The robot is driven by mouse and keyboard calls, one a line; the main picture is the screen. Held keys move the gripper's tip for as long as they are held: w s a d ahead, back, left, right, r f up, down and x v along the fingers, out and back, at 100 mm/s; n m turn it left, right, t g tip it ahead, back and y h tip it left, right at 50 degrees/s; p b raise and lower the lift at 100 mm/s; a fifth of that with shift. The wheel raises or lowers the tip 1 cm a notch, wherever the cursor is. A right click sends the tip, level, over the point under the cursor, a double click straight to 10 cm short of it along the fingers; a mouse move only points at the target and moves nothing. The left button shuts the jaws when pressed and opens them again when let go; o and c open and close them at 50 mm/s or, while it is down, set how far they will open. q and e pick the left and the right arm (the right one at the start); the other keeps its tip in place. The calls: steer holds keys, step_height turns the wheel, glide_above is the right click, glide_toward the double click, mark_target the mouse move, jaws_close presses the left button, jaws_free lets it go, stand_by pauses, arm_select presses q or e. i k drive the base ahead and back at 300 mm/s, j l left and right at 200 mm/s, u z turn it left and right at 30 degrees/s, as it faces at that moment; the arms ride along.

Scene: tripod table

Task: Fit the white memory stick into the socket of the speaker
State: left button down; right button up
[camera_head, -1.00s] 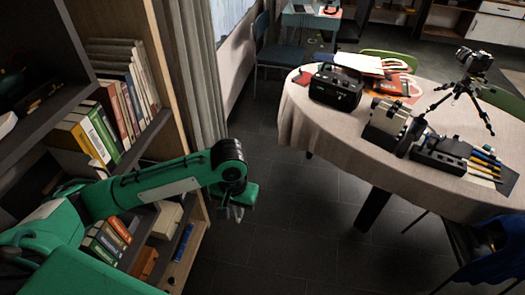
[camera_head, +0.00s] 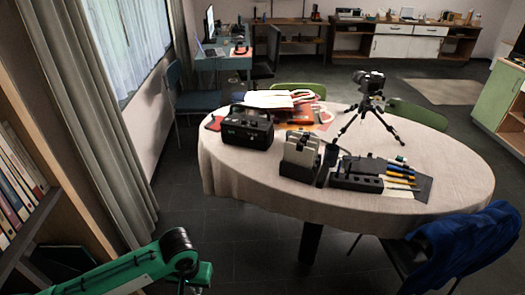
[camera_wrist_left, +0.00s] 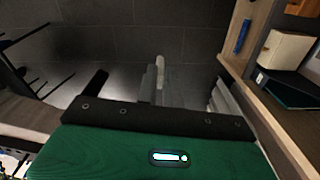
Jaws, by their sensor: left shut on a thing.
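The speaker (camera_head: 247,130) looks like a black box with a handle, standing upright on the left part of the round table. Its socket is too small to make out. My left gripper is at the bottom edge of the head view, its fingers mostly cut off, well below and left of the table. In the left wrist view the left gripper (camera_wrist_left: 160,88) is shut on a small pale piece (camera_wrist_left: 160,60), seemingly the white memory stick, which sticks out past the fingertips. My right gripper is not in view.
The cloth-covered table (camera_head: 455,190) also bears a pale device (camera_head: 300,150), a black slotted block (camera_head: 355,178), pens and a camera on a tripod (camera_head: 370,100). A bookshelf (camera_head: 50,215) is close at left. A chair with a blue cloth (camera_head: 470,240) stands front right.

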mark_target(256, 130)
steer(key=i+z, duration=0.1)
steer(key=i, duration=1.4)
steer(key=l, duration=0.1)
